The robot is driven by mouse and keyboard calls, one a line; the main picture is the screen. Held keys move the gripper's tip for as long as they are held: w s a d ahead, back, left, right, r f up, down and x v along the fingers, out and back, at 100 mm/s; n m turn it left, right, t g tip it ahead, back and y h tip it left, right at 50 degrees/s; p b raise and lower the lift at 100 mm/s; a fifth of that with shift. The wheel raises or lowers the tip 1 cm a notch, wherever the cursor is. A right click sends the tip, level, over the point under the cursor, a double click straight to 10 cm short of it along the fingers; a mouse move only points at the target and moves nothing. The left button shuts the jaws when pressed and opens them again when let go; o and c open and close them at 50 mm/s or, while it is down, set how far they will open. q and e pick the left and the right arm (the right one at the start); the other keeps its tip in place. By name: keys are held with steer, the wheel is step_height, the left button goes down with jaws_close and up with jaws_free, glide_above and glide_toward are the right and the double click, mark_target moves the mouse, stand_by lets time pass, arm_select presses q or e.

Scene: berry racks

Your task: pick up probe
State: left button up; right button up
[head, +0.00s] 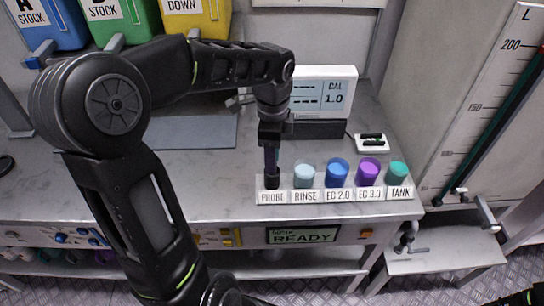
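The probe (272,181) appears as a dark upright shape at the slot labelled PROBE, at the left end of a labelled rack (340,196) on the bench. My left gripper (271,152) points straight down directly above this slot, at the top of the probe. Its fingers are small and dark against the dark probe, so I cannot tell whether they touch it, or are open or shut. The gripper hides the upper part of the probe. My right gripper is not in view.
Cups labelled RINSE (304,176), EC 2.0 (337,172), EC 3.0 (368,170) and TANK (398,172) stand close to the right. A display reading CAL 1.0 (325,92) stands behind. Blue, green and yellow bins (120,22) sit at the back left. The bench's left front is clear.

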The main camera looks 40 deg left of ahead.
arm_select(q)
jaws_close()
stand_by(0.5)
